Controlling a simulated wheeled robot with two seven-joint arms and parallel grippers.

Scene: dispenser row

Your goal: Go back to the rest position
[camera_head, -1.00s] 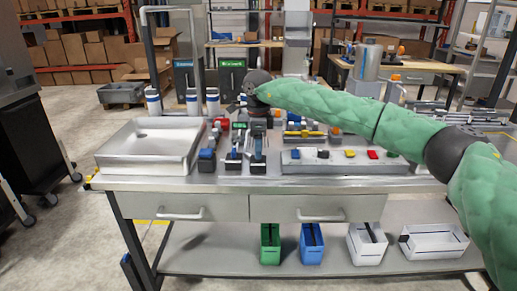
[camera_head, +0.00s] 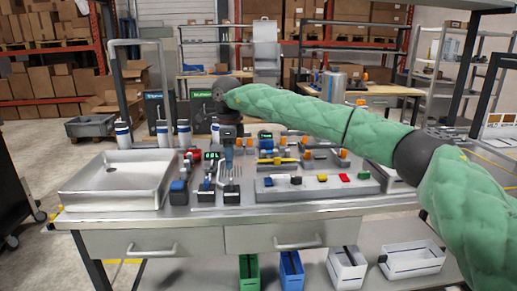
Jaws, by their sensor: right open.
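My right arm comes in from the right in a green padded sleeve and reaches over the workbench (camera_head: 300,209). My right gripper (camera_head: 228,134) hangs from the dark wrist, pointing down above the middle of the bench. It is open. Its fingertips are small and dark against the tools behind and below, and I cannot tell whether it touches any of them. I see nothing held in it. My left gripper is not in view.
A metal tray (camera_head: 75,198) lies on the bench's left. Several blue and black tools (camera_head: 180,192) stand beside it, with white bottles (camera_head: 122,136) behind. A grey block with coloured pieces (camera_head: 270,190) is at right. Bins (camera_head: 291,272) stand on the lower shelf.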

